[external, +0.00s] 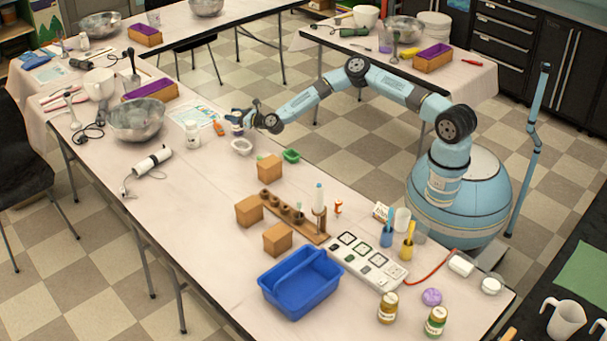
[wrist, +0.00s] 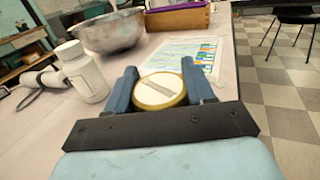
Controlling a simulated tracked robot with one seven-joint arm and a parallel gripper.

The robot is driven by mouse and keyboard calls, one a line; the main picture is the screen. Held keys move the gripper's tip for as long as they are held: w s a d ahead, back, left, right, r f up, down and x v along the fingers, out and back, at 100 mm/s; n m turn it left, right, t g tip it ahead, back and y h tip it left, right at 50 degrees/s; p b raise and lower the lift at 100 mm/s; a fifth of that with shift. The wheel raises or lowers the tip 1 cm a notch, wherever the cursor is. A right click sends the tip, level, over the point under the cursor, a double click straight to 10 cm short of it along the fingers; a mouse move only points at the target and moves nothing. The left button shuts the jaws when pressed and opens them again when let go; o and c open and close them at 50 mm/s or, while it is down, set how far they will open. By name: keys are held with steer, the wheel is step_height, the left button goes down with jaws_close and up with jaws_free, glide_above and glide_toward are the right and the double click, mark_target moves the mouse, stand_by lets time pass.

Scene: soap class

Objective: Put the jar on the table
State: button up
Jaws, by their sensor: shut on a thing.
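My gripper (external: 236,118) is shut on a jar with a gold-rimmed lid and a pale label on top; the jar shows between the fingers in the wrist view (wrist: 160,91). In the external view the held jar (external: 237,130) is small and partly hidden by the gripper. It is near the far edge of the long white table (external: 180,200); I cannot tell whether its base touches the tabletop.
A white bottle (external: 192,136) stands left of my gripper, also in the wrist view (wrist: 80,72). A steel bowl (external: 135,120), a printed sheet (external: 198,114), a small white dish (external: 242,147) and a green dish (external: 291,155) are nearby. Bare tabletop lies toward the front.

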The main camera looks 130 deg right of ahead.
steer(key=o, duration=1.3)
